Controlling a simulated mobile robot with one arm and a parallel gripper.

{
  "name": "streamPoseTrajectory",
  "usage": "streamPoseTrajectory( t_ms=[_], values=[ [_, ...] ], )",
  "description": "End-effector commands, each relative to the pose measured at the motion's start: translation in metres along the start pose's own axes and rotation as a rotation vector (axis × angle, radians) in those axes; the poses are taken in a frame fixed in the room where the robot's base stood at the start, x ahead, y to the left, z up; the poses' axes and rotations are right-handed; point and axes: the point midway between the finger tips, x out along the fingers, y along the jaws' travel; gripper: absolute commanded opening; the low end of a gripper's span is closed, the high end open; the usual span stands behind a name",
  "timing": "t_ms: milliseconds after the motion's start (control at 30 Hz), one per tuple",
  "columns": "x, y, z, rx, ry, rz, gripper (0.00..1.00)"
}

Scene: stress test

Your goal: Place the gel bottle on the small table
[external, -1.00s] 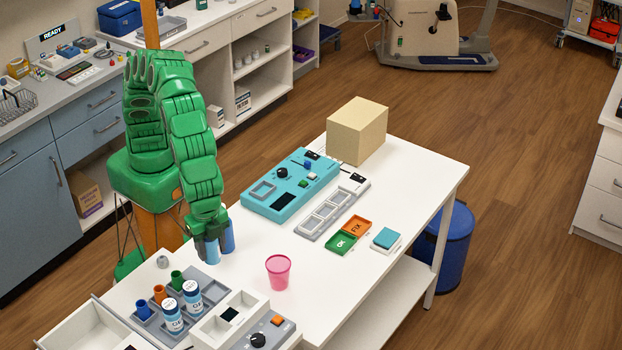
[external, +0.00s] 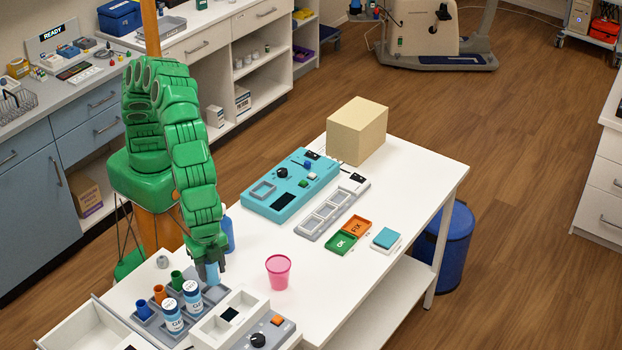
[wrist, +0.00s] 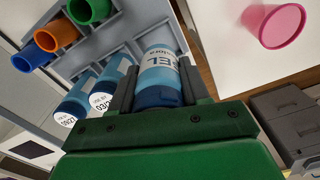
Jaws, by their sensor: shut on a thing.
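The gel bottle (wrist: 160,75), light blue with a dark blue end and a label partly reading "EL", lies between my two grey fingers in the wrist view. My gripper (external: 208,268) is shut on it at the right rear corner of the grey rack, where the bottle's light blue side (external: 212,274) shows. I cannot tell whether its bottom touches anything. The white table (external: 300,270) is under and to the right of my gripper. I cannot tell whether it is the small table.
Two blue-capped bottles (external: 182,302) and blue, orange and green cups (external: 160,293) stand in the rack. A pink cup (external: 278,271) stands to the right. A blue bottle (external: 228,233) stands behind my gripper. A teal panel (external: 290,185) and a tan box (external: 357,130) are farther back.

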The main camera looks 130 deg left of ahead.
Motion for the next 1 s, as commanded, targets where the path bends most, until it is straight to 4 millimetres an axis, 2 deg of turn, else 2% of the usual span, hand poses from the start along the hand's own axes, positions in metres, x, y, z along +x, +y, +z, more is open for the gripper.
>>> streamPoseTrajectory(
  t_ms=[500, 1000],
  values=[
    [0.044, 0.001, 0.001, 0.001, -0.002, 0.000, 0.07],
    [0.048, 0.000, 0.000, 0.001, -0.001, -0.001, 0.07]
  ],
)
